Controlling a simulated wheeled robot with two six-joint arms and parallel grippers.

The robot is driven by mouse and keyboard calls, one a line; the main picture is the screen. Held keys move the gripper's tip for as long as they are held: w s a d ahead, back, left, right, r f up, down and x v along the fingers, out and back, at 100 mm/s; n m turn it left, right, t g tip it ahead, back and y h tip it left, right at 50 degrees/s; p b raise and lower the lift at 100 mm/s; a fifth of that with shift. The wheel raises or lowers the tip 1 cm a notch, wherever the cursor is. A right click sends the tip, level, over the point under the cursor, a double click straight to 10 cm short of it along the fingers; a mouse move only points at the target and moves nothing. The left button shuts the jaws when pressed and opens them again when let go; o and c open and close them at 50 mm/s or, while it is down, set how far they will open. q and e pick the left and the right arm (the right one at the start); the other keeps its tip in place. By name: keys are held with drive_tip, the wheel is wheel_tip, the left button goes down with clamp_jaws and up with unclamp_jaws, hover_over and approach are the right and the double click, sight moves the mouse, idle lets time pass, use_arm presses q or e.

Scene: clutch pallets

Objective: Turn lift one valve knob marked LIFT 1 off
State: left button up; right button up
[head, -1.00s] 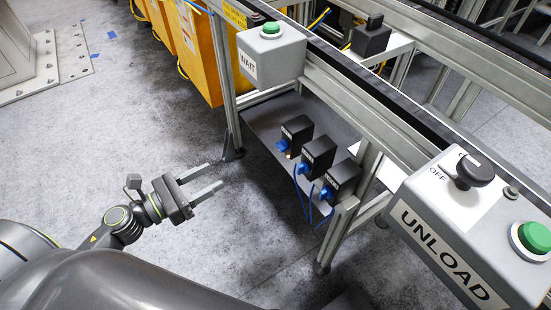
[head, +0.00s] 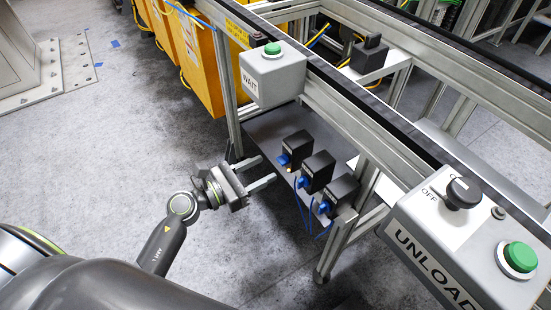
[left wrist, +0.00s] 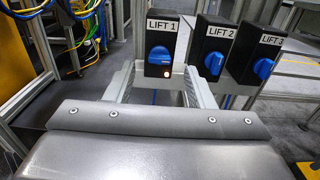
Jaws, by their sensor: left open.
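The LIFT 1 box (left wrist: 163,48) is black with a white label and stands ahead of my left gripper in the left wrist view. Its blue knob (left wrist: 159,57) points roughly upright, and a small orange lamp (left wrist: 166,73) glows below it. In the head view the LIFT 1 box (head: 295,146) is the farthest of three, with its blue knob (head: 284,160) facing my gripper. My left gripper (head: 268,169) is open and empty, a short gap from the knob. In the wrist view its fingers lie either side of the LIFT 1 box. My right gripper is not seen.
The LIFT 2 box (left wrist: 211,48) and a third box (left wrist: 259,56) stand close on the right, their blue knobs tilted. A grey shelf (head: 258,128) carries them under the conveyor frame. An UNLOAD box (head: 432,250) and a WAIT box (head: 280,80) are above.

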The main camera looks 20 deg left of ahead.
sight(279, 162)
use_arm(q)
drive_tip(key=x, duration=0.5)
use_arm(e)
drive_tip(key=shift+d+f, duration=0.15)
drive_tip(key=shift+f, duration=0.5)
use_arm(q)
drive_tip(key=c, duration=1)
